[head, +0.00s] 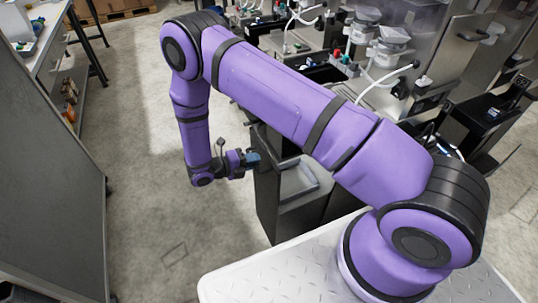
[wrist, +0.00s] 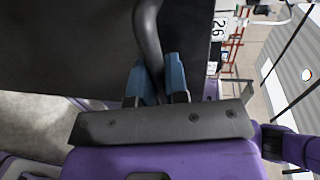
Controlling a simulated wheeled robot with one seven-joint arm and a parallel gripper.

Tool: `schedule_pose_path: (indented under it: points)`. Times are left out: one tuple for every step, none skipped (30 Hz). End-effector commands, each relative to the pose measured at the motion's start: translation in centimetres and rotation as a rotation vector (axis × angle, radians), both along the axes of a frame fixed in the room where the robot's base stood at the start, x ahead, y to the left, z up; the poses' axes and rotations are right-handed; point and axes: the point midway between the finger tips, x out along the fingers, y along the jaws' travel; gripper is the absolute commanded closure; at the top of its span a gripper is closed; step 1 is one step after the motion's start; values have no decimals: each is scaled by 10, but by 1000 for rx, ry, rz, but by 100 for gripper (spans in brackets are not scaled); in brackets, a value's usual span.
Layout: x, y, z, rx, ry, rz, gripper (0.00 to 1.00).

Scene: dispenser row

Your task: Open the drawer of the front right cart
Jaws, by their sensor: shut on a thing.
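The front right cart (head: 268,190) is a dark box-shaped unit in the head view, just beyond my base and partly hidden by my arm. In the wrist view its dark drawer front (wrist: 70,45) fills the upper left. A dark curved bar handle (wrist: 148,35) stands out from that front. My gripper (wrist: 158,80) has blue fingertips, one on each side of the handle, and is shut on it. In the head view my gripper (head: 252,160) is at the cart's left side.
A row of dispensers (head: 390,45) with hoses and metal panels stands at the back right. A grey panel (head: 50,170) stands at the left, with a shelf unit (head: 65,80) behind it. The concrete floor (head: 150,190) left of the cart is clear.

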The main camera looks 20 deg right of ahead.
Motion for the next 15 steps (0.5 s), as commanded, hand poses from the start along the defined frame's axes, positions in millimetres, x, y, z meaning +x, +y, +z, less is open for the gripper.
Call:
schedule_pose_path:
  points:
    - [0,6,-1,1,0,2,100]
    - [-1,9,-1,1,0,1,100]
    - [-1,12,-1,1,0,1,100]
    - [-1,13,-1,1,0,0,100]
    - [-1,14,-1,1,1,0,100]
    - [-1,16,-1,1,1,0,100]
    - [-1,16,-1,1,1,0,100]
    - [-1,17,-1,1,1,0,100]
    - [-1,17,-1,1,1,0,100]
    - [-1,17,-1,1,1,0,100]
    - [-1,17,-1,1,1,0,100]
    - [-1,17,-1,1,1,0,100]
    - [-1,17,-1,1,1,0,100]
    - [-1,17,-1,1,1,0,100]
    - [-1,17,-1,1,1,0,100]
